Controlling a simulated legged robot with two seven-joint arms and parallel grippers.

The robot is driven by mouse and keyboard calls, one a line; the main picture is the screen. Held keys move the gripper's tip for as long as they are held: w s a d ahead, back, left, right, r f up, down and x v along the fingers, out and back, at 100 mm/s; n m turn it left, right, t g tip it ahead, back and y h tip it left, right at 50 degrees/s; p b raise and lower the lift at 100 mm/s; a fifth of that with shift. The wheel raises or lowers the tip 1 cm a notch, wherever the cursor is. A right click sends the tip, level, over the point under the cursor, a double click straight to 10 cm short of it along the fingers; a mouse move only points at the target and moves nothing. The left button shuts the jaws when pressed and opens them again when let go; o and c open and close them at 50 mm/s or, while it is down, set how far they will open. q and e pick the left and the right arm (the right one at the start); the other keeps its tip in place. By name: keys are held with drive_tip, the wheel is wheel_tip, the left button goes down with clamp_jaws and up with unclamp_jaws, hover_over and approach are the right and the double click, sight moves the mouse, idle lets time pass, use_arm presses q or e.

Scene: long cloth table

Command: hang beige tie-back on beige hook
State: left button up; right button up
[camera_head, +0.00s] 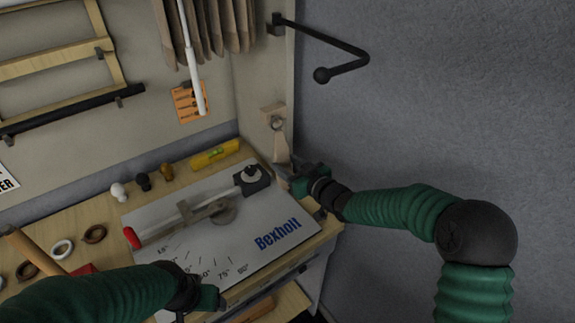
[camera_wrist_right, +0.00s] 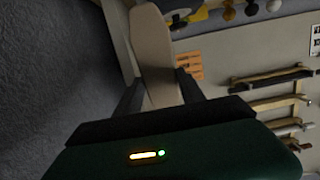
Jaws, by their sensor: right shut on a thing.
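The beige hook (camera_head: 270,109) is on the narrow side panel at the table's back right corner. The beige tie-back (camera_head: 281,149) is a flat strip standing upright just below it. A small round ring (camera_head: 277,123) shows at the hook; I cannot tell whether the tie-back is around the hook or only in front of it. My right gripper (camera_head: 287,172) is shut on the tie-back's lower end. In the right wrist view the tie-back (camera_wrist_right: 154,45) rises from between the fingers (camera_wrist_right: 160,97). My left gripper (camera_head: 208,297) is low over the table's front edge, its jaws unclear.
A grey Bexholt cutting board (camera_head: 215,235) covers much of the table. A yellow level (camera_head: 214,154), several knobs (camera_head: 143,181) and rings (camera_head: 62,249) lie around it. A black bar arm (camera_head: 335,47) juts from the panel above right. Brown cloths (camera_head: 215,25) hang behind.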

drive_tip(key=o, duration=1.4)
drive_tip(key=shift+o, duration=0.2)
drive_tip(key=shift+d, duration=0.1)
drive_tip(key=shift+s, duration=0.1)
drive_tip(key=v, duration=1.7)
drive_tip(key=s+d+f+m+g+h, duration=0.45)
drive_tip(key=s+d+f+h, duration=0.35)
drive_tip(key=d+f, duration=0.2)
drive_tip(key=s+f+m+g, duration=0.1)
drive_tip(key=s+f+g, duration=0.1)
drive_tip(key=s, duration=0.4)
drive_tip(key=s+f+m+g+h, duration=0.1)
drive_tip(key=s+f+g, duration=0.1)
drive_tip(key=s, duration=0.5)
drive_tip(key=shift+s+m+g, duration=0.25)
drive_tip(key=shift+m+g, duration=0.1)
drive_tip(key=shift+g, duration=0.4)
drive_tip(key=shift+d, duration=0.15)
